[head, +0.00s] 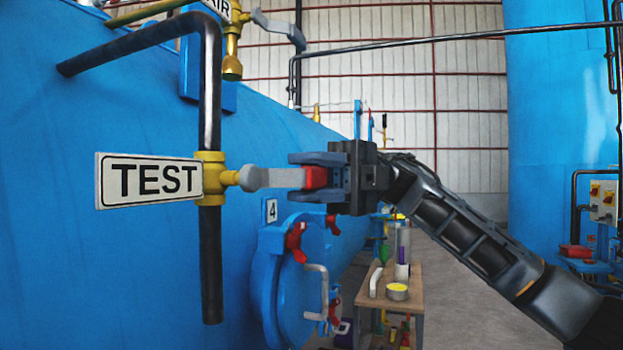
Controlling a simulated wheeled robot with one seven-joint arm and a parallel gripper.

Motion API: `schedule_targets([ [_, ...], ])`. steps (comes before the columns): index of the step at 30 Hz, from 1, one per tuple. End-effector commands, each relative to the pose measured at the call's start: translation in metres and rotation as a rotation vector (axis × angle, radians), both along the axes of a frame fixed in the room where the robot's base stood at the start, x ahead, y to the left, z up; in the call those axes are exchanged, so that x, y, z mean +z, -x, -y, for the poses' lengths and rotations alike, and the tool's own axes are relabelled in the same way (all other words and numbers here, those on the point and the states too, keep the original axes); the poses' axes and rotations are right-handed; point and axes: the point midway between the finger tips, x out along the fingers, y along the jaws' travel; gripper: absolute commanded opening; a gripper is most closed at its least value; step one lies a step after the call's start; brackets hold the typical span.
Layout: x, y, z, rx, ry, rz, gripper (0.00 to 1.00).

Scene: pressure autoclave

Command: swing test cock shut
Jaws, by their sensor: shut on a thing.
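The test cock (211,176) has a yellow brass body on a black vertical pipe (210,265), beside a white TEST sign (149,180). Its grey lever (268,178) points right, roughly level, at right angles to the pipe. The lever's far end has a red tip (315,178). My gripper (310,176) comes in from the right and is shut on the red-tipped end of the lever. The jaws partly hide that end.
A blue autoclave shell (110,260) fills the left. A blue round door (290,280) with red clamps is below my gripper. A small table (405,295) with items stands behind. Another cock with a grey lever (275,28) is above. Open floor lies to the right.

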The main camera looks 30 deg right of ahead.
Motion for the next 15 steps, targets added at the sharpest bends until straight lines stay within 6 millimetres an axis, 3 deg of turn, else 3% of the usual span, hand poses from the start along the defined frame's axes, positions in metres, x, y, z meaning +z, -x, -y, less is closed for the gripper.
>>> schedule_targets([
  [6,-0.0028,0.0003,-0.0002,0.003,0.004,-0.001,0.00],
  [7,-0.0029,0.0003,-0.0002,0.003,0.004,-0.001,0.31],
  [13,-0.0024,0.0003,-0.0002,0.002,0.004,0.000,0.50],
  [15,-0.0021,0.0003,-0.0003,0.002,0.003,0.000,0.51],
])
